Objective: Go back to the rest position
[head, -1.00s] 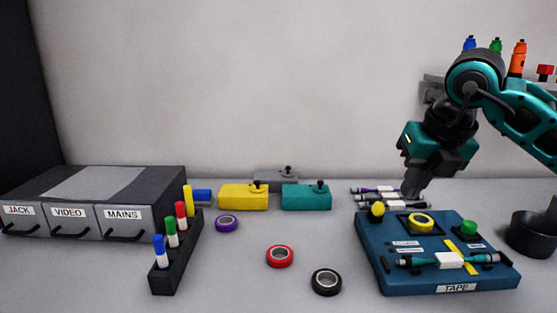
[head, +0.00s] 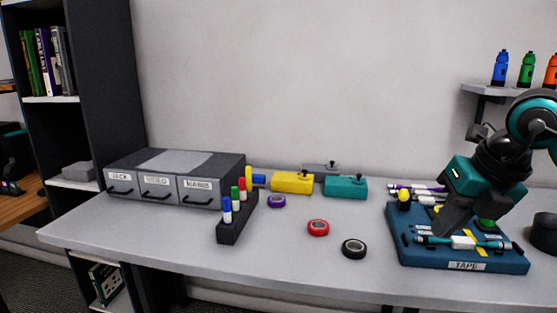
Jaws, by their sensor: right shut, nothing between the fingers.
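My right gripper (head: 447,224) is at the right of the head view, shut and empty. A cable (head: 495,244) with teal ends and a white middle lies across the front of the board. A yellow knob (head: 404,195) and a green knob (head: 487,224) stand on the board. The yellow tape roll on it is mostly hidden by my gripper. My left gripper is not in view.
A marker holder (head: 236,222), a yellow box (head: 293,183), a teal box (head: 346,187), and purple (head: 276,201), red (head: 318,228) and black (head: 354,248) tape rolls lie mid-table. A black cup (head: 545,233) is far right.

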